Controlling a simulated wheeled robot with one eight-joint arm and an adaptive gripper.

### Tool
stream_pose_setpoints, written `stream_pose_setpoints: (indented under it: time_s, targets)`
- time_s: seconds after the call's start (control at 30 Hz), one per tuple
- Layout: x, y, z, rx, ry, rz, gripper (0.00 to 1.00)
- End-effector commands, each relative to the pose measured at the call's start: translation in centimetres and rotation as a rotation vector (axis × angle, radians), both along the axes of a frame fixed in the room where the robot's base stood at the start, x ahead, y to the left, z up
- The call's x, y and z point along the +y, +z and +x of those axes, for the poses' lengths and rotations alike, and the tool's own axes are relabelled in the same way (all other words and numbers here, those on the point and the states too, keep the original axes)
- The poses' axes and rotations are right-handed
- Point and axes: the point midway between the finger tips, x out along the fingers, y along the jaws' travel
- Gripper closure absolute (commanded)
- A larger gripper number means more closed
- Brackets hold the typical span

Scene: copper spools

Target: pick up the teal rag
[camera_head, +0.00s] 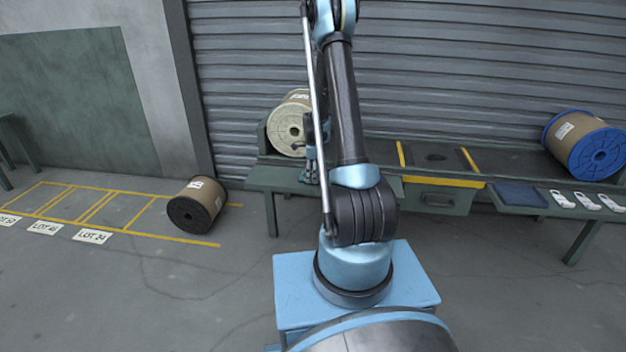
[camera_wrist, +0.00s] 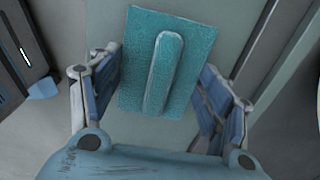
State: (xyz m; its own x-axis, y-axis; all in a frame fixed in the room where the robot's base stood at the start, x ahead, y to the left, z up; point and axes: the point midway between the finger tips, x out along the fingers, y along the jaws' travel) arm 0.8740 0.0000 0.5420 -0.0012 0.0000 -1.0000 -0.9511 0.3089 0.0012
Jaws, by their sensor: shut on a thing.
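The teal rag (camera_wrist: 134,72) shows in the wrist view as a flat square with a raised fold along its middle. My gripper (camera_wrist: 160,72) has a finger on each side of it and is shut on the rag. In the head view my gripper (camera_head: 310,174) is low over the left part of the workbench, partly behind my arm. I cannot make out the rag in the head view. How far the rag is from the bench surface cannot be told.
The workbench (camera_head: 270,178) carries a cream-flanged spool (camera_head: 287,130) close to my gripper and a blue spool (camera_head: 597,152) at the far right. A dark blue mat (camera_head: 521,194) and white tags (camera_head: 587,201) lie at right. A black-flanged spool (camera_head: 190,212) lies on the floor.

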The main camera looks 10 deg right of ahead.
Motion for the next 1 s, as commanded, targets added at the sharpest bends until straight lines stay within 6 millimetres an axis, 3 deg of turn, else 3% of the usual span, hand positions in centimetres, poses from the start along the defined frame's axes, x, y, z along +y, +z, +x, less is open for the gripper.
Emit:
stream_pose_setpoints:
  time_s: [0.27, 0.8, 1.0]
  targets:
    - [0.0, 0.6, 0.0, 0.0, 0.0, 0.0, 0.57]
    - [0.0, 8.2, 0.0, 0.0, 0.0, 0.0, 0.57]
    - [0.0, 9.7, 0.0, 0.0, 0.0, 0.0, 0.57]
